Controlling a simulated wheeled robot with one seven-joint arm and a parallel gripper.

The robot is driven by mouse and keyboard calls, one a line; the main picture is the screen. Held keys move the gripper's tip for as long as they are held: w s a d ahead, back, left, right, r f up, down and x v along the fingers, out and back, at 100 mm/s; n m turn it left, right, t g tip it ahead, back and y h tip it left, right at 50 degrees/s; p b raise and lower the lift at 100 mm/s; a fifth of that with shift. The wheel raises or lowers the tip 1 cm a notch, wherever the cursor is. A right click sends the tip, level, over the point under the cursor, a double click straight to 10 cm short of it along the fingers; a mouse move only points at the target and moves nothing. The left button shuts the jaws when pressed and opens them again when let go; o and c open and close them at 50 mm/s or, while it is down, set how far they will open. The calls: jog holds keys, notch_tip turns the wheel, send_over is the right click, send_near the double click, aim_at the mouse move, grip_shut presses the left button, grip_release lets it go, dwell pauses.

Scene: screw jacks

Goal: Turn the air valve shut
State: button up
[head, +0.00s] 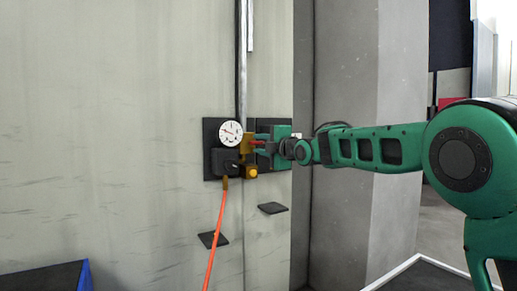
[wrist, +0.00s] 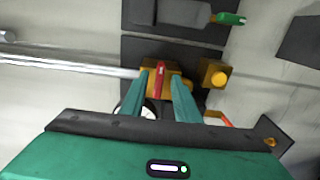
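The air valve is a brass body (head: 247,146) with a red lever (wrist: 161,82), at the lower end of a vertical wall pipe. In the wrist view the lever appears to lie across the line of the pipe. My gripper (wrist: 162,77) is open, with one green finger on each side of the red lever and a visible gap on both sides. In the head view my gripper (head: 259,143) reaches the valve from the right and partly hides the lever. Whether the fingertips touch anything is hard to tell.
A round white gauge (head: 230,133) and a black regulator block (head: 224,161) sit left of the valve on a dark panel (head: 208,128). A yellow button (wrist: 219,79) is close by. An orange hose (head: 215,240) hangs below. The metal pipe (head: 242,60) runs up the wall.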

grip_shut()
jog(key=shift+a, duration=0.1)
jog(key=shift+f, duration=0.1)
jog(key=m, duration=1.7)
jog(key=shift+f+m, duration=0.15)
jog(key=shift+m, duration=0.25)
dwell(0.4)
